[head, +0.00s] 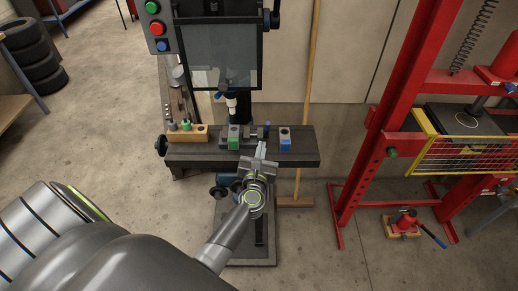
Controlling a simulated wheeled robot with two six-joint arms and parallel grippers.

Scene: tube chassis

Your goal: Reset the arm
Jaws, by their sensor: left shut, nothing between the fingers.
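My left arm reaches in from the lower left. Its gripper (261,150) is over the front edge of the dark machine table (304,157), pointing away from me. The fingers are together with nothing seen between them. Just left of the fingertips a green-faced block (233,142) stands on the table. To their right is a blue-faced block (285,143). The gripper looks apart from both blocks, though its height over the table is hard to tell. My right gripper does not show.
A wooden holder (188,134) with small pegs sits at the table's left end. The machine's spindle (231,101) and clear guard (222,62) stand behind. A red press frame (387,110) with a yellow mesh guard (466,155) is at the right. Open floor lies left.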

